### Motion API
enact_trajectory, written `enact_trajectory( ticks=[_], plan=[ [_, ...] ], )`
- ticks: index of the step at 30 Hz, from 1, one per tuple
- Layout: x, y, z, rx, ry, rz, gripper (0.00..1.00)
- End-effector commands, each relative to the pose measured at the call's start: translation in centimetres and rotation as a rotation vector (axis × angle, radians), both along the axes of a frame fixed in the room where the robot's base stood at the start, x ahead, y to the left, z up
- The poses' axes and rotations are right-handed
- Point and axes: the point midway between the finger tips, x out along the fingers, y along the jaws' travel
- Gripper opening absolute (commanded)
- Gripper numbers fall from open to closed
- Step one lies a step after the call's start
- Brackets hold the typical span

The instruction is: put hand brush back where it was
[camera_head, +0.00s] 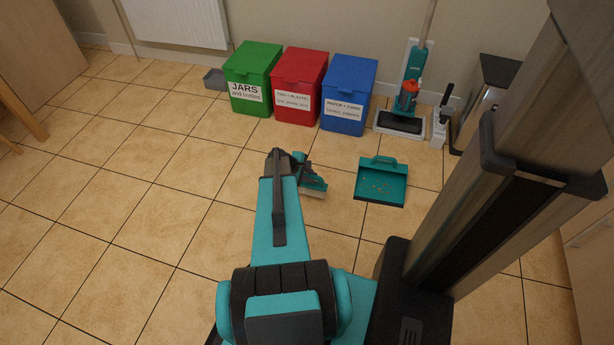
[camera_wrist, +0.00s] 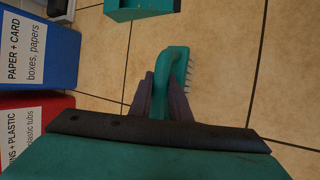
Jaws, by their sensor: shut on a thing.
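The hand brush (camera_head: 313,183) is teal with pale bristles. My gripper (camera_head: 298,160) is shut on it, above the tiled floor in front of the bins. Whether the bristles touch the floor I cannot tell. In the wrist view the brush's green handle (camera_wrist: 181,62) stands between the dark fingers of my gripper (camera_wrist: 160,98), with bristle tips showing on its right side. The rest of the brush is hidden by my wrist. The teal dustpan (camera_head: 381,190) lies on the floor right of the brush, with small crumbs in it. Part of it also shows in the wrist view (camera_wrist: 140,10).
Green (camera_head: 250,75), red (camera_head: 298,82) and blue (camera_head: 347,95) lidded bins stand along the wall. A mop on a tray (camera_head: 402,120), a small white bottle or brush holder (camera_head: 440,122) and a metal bin (camera_head: 482,100) stand right of them.

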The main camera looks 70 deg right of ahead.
Motion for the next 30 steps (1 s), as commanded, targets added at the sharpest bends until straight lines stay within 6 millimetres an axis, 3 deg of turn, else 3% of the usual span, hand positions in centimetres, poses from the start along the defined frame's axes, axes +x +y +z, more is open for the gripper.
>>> enact_trajectory(
  ticks=[7,22,28,30],
  plan=[
    [1.8,-2.4,-0.4,-0.001,0.0,0.002,0.0],
    [2.2,-2.8,-0.3,-0.001,0.001,0.001,0.0],
    [3.2,-4.0,-0.5,-0.002,0.0,0.002,0.0],
    [3.0,-3.8,-2.0,0.001,0.001,0.002,0.0]
  ],
)
